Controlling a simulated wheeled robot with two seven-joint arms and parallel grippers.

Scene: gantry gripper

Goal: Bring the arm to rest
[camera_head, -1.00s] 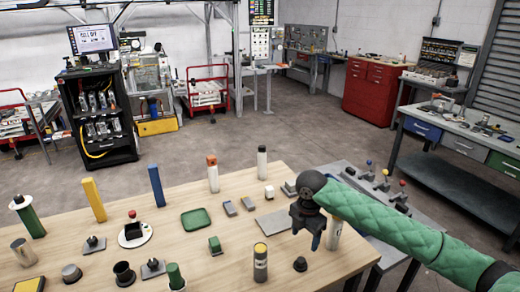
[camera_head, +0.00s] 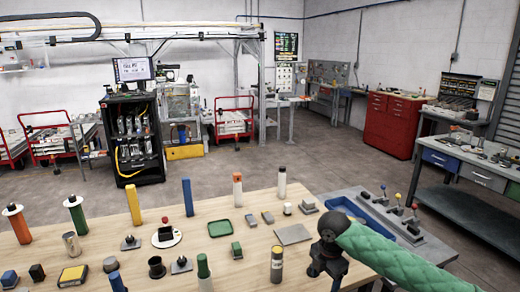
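My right arm, in a green quilted sleeve, enters from the lower right in the head view. Its dark gripper (camera_head: 326,268) points down at the right end of the wooden table (camera_head: 240,272). The fingers are small and dark, so I cannot tell whether they are open or shut, or whether they hold anything. A grey cylinder with a yellow band (camera_head: 277,265) stands on the table to the left of the gripper. My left gripper is not in view.
A grey plate (camera_head: 293,235), a green tray (camera_head: 220,229), a yellow bar (camera_head: 133,207), a blue bar (camera_head: 188,197) and several small parts occupy the table. A lever console (camera_head: 415,229) stands behind the arm.

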